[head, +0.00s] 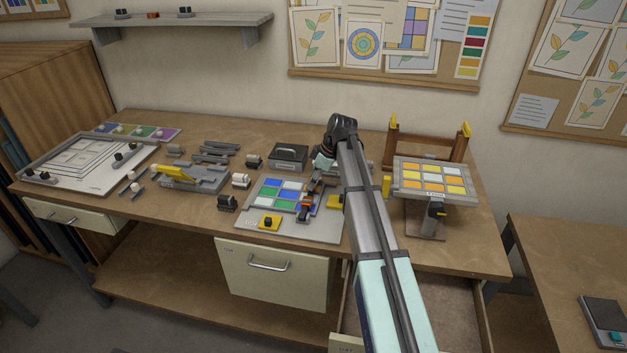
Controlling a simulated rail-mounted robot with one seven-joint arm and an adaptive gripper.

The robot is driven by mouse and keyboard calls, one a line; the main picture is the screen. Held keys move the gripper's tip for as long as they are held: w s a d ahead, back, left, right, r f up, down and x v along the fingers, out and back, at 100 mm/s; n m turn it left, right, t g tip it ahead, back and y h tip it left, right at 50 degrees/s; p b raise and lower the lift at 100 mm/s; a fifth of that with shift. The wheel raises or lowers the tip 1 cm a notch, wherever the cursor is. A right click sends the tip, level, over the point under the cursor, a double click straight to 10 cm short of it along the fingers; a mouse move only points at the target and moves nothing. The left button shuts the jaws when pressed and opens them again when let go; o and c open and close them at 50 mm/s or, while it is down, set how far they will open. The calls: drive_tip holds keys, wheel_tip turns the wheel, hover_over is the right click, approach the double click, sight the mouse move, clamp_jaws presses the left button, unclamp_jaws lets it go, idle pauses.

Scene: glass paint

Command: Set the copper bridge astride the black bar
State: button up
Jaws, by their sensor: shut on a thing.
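My arm reaches from the lower right over the workbench, and my gripper (309,198) points down over the right side of a grey board with blue, green and white glass squares (271,194). My gripper is shut on a small orange-copper piece, which I take to be the copper bridge (306,210), low over or at the board. Dark fingers cover part of it, and I cannot tell whether it touches anything below. I cannot pick out the black bar for certain from the dark parts around the fingertips.
A tilted stand with orange and yellow squares (434,180) is right of my arm. Black and white small holders, a grey-yellow tool (185,176) and a black handled box (289,156) stand left and behind. A front drawer (450,295) is open.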

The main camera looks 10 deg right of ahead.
idle(0.4)
drive_tip(key=o, duration=1.2)
drive_tip(key=shift+r, duration=0.15)
drive_tip(key=shift+r+p, duration=1.5)
drive_tip(key=shift+r, duration=1.85)
